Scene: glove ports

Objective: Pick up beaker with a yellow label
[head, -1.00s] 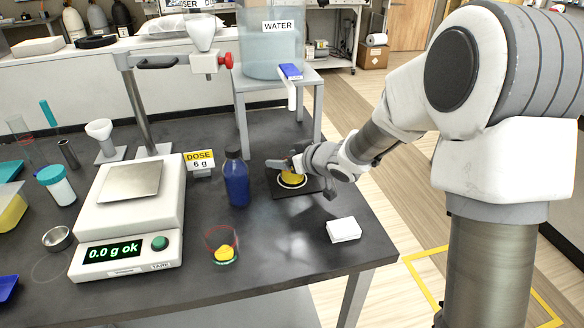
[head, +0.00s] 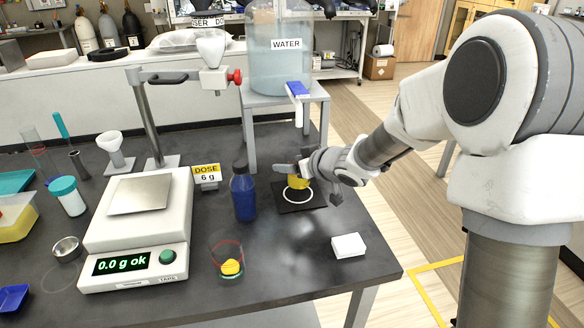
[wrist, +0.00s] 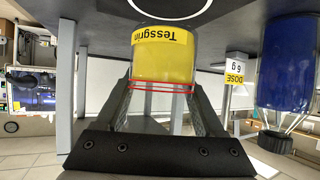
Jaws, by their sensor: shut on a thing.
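The beaker with a yellow label (wrist: 163,58) is between the fingers of my gripper (wrist: 161,90) in the wrist view. Its label reads upside down there, and red lines circle the glass. In the head view the beaker (head: 298,183) is mostly hidden by my gripper (head: 294,174). The gripper is shut on it and holds it just above a black pad (head: 318,197) with a white ring.
A blue bottle (head: 243,192) stands just left of the pad. A second glass (head: 228,255) with something yellow low in it stands nearer the front. A white box (head: 348,246) lies at the front right. A stand with a water tank (head: 278,60) rises behind.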

